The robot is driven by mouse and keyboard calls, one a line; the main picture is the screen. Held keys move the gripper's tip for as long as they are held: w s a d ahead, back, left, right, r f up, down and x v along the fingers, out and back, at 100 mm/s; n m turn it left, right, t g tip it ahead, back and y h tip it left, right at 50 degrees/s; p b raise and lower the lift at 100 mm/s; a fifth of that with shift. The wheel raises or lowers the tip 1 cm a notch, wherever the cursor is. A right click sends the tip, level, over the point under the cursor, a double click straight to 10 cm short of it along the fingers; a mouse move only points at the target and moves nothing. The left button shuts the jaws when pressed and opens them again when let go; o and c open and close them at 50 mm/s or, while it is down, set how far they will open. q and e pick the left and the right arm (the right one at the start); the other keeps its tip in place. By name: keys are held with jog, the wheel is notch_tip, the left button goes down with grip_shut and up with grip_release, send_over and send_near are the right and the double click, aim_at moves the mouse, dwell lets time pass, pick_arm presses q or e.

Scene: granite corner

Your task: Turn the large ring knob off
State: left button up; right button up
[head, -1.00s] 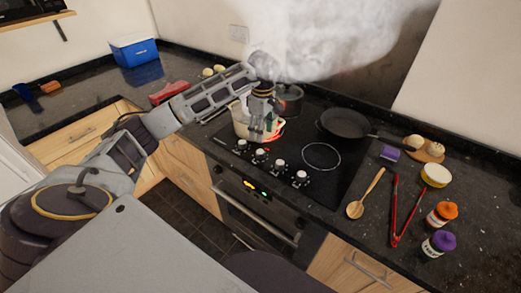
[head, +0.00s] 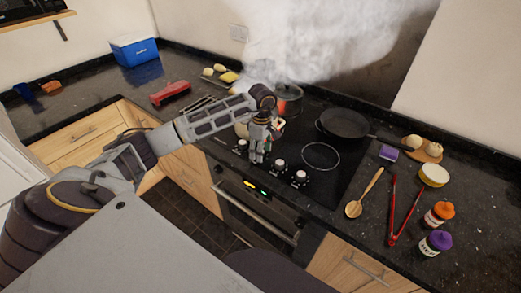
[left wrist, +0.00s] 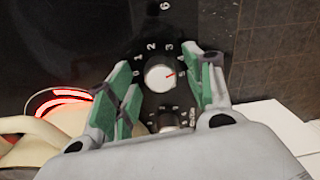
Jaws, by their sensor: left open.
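A row of white-topped knobs runs along the front of the black hob (head: 345,183); two show clearly, one knob (head: 280,165) and the rightmost knob (head: 300,177). My left gripper (head: 257,157) is over the left part of this row, pointing down and hiding part of it. In the left wrist view my left gripper (left wrist: 157,77) is open, its green-padded fingers on either side of a white dial knob (left wrist: 159,77). Its red pointer points right, away from the 0 at the left of its scale. Contact is not clear. Another knob (left wrist: 172,120) shows below it. My right gripper is not in view.
A burner glows red (left wrist: 62,100) beside a cream pot (left wrist: 30,135). Steam rises at the back of the hob. A black frying pan (head: 345,124) stands at the hob's right rear. A wooden spoon (head: 355,208), red tongs (head: 393,215) and jars lie to the right.

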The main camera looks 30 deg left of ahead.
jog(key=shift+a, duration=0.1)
pick_arm(q)
jog(key=c, duration=1)
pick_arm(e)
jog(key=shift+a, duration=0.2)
